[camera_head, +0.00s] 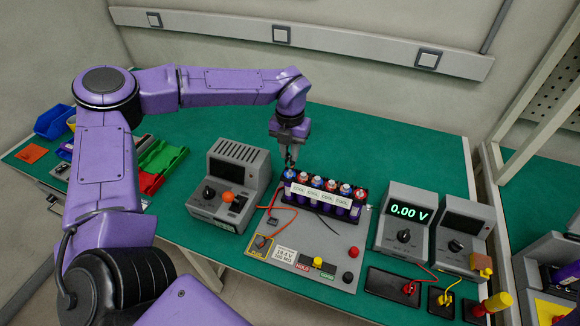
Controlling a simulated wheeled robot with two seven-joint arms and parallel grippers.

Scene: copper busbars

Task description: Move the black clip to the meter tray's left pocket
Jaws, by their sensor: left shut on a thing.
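My left gripper (289,152) points down above the left end of the battery pack (322,207). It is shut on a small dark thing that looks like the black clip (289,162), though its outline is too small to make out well. The pack has several cells with red and blue tops and labels reading COOL. The meter (408,215) reads 0.00 V. In front of it is a dark tray (383,279) with a red piece (408,287) at its right. Its pockets are hard to tell apart. My right gripper is not in view.
A grey panel (330,257) with a yellow knob and a HOLD label lies before the pack, crossed by thin orange and black wires. A grey box with an orange knob (228,197) stands left. Another grey instrument (460,235) stands right. Green table is clear behind the pack.

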